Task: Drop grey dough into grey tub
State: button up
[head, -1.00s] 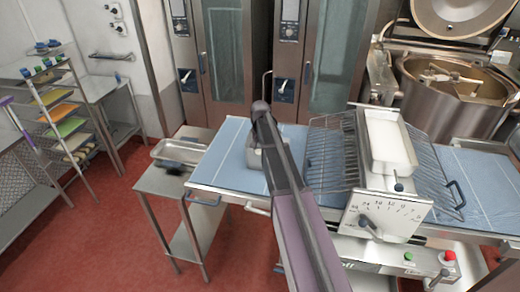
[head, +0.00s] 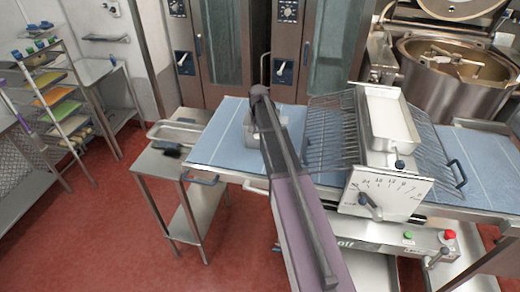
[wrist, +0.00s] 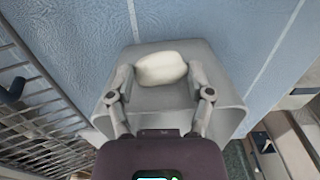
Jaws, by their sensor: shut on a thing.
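A pale grey-white lump of dough (wrist: 161,68) is between the fingers of my gripper (wrist: 160,76). My gripper is shut on it. The grey tub (wrist: 228,112) is right below in the wrist view, with the dough over its opening; I cannot tell how far down inside it the dough is. In the head view the tub (head: 282,118) stands on the blue belt, partly hidden behind my arm. My gripper and the dough are hidden there.
The blue belt (head: 220,150) belongs to a dough sheeter with a wire guard (head: 332,135) and white hopper (head: 388,118) right of the tub. A steel side table (head: 160,172) with a tray stands left. A mixing kettle (head: 450,85) is at back right.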

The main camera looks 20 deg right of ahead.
jog(key=shift+f+b, duration=1.1)
jog(key=shift+f, duration=0.35)
